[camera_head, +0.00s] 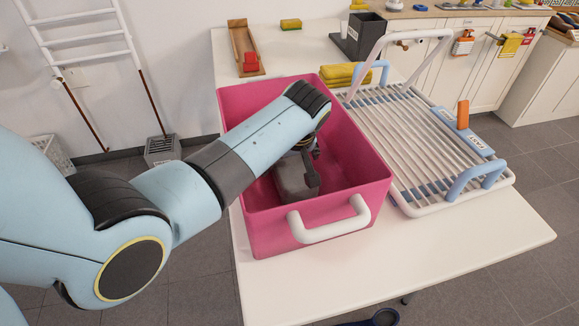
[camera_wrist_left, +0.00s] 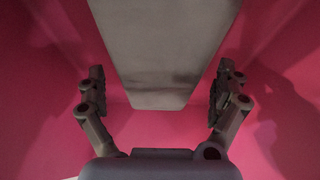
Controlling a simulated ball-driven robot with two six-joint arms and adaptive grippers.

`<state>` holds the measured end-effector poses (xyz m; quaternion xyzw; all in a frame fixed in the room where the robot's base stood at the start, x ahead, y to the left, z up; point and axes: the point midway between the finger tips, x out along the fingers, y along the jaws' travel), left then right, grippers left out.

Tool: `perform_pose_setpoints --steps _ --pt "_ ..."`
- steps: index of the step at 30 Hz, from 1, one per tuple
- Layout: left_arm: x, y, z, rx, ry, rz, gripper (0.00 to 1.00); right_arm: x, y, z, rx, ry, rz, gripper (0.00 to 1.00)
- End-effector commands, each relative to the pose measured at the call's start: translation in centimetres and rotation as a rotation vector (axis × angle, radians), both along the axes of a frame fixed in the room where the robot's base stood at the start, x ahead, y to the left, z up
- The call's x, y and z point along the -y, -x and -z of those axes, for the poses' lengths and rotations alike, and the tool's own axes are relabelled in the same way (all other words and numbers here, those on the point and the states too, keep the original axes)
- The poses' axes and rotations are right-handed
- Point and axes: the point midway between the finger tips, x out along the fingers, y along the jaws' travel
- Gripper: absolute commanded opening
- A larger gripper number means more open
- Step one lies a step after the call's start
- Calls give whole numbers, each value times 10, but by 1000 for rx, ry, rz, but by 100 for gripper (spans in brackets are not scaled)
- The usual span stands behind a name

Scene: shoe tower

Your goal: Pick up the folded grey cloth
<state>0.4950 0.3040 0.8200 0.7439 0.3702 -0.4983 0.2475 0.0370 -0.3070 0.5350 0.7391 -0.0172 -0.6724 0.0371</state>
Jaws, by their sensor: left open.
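The folded grey cloth (camera_wrist_left: 165,45) lies inside the pink bin (camera_head: 274,231). In the left wrist view it comes in from the top and its near end lies between the fingers. My left gripper (camera_wrist_left: 158,92) is open, with one finger on each side of the cloth and pink gaps showing between. In the head view my left arm reaches down into the bin and hides much of its inside; a grey shape, which seems to be the cloth (camera_head: 292,178), shows below the wrist. My right gripper is not in view.
The bin has high walls and a white handle (camera_head: 329,228) at its front. A white slatted rack (camera_head: 410,140) with blue handles stands close on the right. Yellow folded cloths (camera_head: 345,74) lie behind the bin. The white table (camera_head: 470,240) is clear at front right.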

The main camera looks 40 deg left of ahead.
Motion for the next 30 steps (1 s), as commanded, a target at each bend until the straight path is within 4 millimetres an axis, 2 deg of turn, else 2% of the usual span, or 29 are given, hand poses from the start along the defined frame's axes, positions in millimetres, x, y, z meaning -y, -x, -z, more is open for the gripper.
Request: perform_pose_setpoints --steps 7,20,30 --pt "-1 -1 1 1 0 0 99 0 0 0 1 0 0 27" --pt "0 -1 1 1 0 0 44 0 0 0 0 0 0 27" --pt "0 -1 -5 3 0 1 43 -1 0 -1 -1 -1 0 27"
